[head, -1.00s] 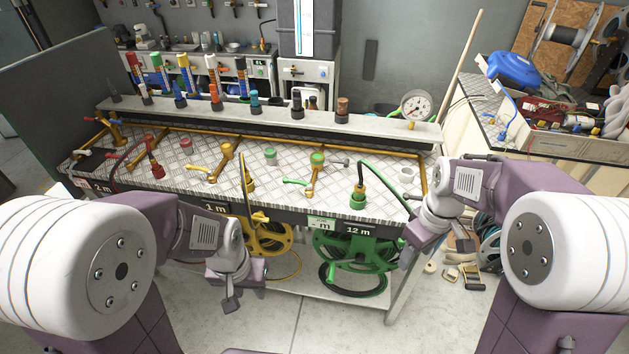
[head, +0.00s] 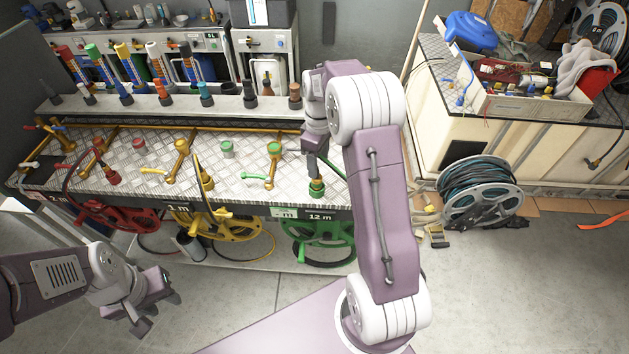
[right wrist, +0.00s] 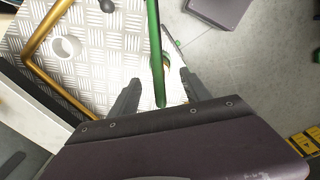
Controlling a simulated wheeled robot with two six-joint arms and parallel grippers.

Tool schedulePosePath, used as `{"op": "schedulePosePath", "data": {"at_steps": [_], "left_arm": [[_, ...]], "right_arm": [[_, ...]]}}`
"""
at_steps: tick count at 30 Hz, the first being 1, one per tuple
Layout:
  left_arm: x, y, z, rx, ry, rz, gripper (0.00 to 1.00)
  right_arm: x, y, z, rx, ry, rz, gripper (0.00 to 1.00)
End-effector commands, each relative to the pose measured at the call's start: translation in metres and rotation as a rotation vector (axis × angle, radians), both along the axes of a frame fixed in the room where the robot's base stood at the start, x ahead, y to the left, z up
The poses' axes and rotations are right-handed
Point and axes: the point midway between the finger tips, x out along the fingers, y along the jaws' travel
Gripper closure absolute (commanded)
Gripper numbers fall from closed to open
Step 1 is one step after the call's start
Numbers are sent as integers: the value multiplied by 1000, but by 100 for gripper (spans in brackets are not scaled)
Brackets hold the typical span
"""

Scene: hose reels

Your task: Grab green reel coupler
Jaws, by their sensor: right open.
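The green reel coupler (head: 317,187) stands at the bench's front edge, above the green hose reel (head: 318,252). My right gripper (head: 315,168) is open and points down just above the coupler. In the right wrist view a green hose (right wrist: 154,45) runs down between the two spread fingers (right wrist: 160,95), apart from both. A bit of brass-coloured fitting shows beside the hose; the rest of the coupler is hidden there. My left gripper (head: 158,312) hangs low in front of the bench, with its fingers apart and empty.
The bench top (head: 115,150) carries brass pipes and taps. A green-topped valve (head: 273,150) stands left of the coupler. Red (head: 120,215) and yellow (head: 215,222) reels hang below. A hose drum (head: 482,190) stands on the floor to the right, and the front floor is open.

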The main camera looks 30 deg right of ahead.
Motion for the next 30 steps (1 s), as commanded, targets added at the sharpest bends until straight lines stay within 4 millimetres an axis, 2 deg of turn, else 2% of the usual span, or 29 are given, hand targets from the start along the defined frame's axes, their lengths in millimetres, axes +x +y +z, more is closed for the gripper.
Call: {"op": "schedulePosePath", "data": {"at_steps": [3,9,16,19,24,25,30], "left_arm": [[0,0,3,0,0,0,64],[0,0,5,0,0,0,64],[0,0,13,0,0,0,64],[0,0,14,0,0,0,64],[0,0,13,0,0,0,64],[0,0,13,0,0,0,64],[0,0,13,0,0,0,64]], "right_arm": [[0,0,-16,1,2,0,44],[0,1,-26,0,1,1,44],[1,4,-65,1,3,1,44],[2,4,-72,0,0,1,44],[2,4,-73,0,-1,1,44],[2,4,-73,0,-1,1,47],[2,4,-73,0,-1,0,95]]}}
